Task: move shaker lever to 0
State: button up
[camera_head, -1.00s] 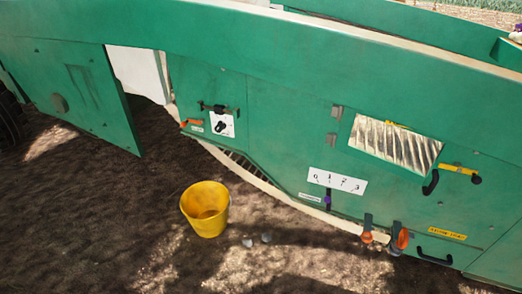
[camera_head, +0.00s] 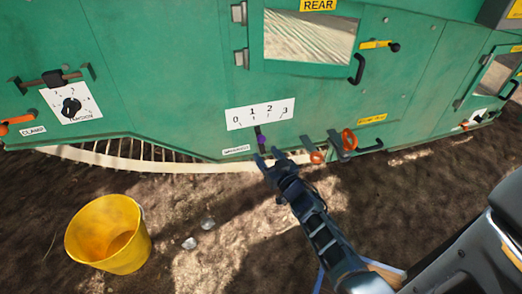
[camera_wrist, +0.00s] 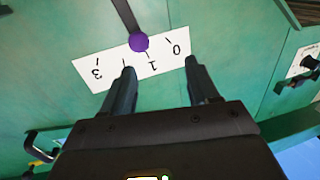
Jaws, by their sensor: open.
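The shaker lever is a dark bar with a purple knob (camera_head: 261,140). It stands below a white scale plate (camera_head: 286,107) marked 0 to 3 on the green machine side, with its upper end near the 1. In the wrist view the scale (camera_wrist: 82,72) is upside down, and the purple knob (camera_wrist: 139,42) overlaps its edge near the 1 mark. My gripper (camera_head: 267,155) is open and empty, just below the knob in the head view.
Orange-knobbed levers (camera_head: 348,139) stand close right of my gripper. A tension dial (camera_head: 71,106) is at the left. A yellow bucket (camera_head: 108,235) and small stones (camera_head: 207,223) lie on the soil. A window (camera_head: 308,40) and a black handle (camera_head: 358,69) are above.

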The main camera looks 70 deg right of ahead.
aim_at(263, 141)
jog(key=w+d+b, duration=0.1)
jog(key=d, duration=0.1)
jog(key=w+d+f+b, duration=0.1)
jog(key=w+d, duration=0.1)
jog(key=d, duration=0.1)
jog(key=w+d+b, duration=0.1)
jog(key=w+d, duration=0.1)
jog(key=shift+d+f, duration=0.25)
jog(key=shift+d, duration=0.1)
jog(key=shift+w+d+r+b, duration=0.1)
jog(key=shift+w+d+b, duration=0.25)
jog(key=shift+w+b, duration=0.15)
jog(key=shift+c, duration=0.3)
grip_shut()
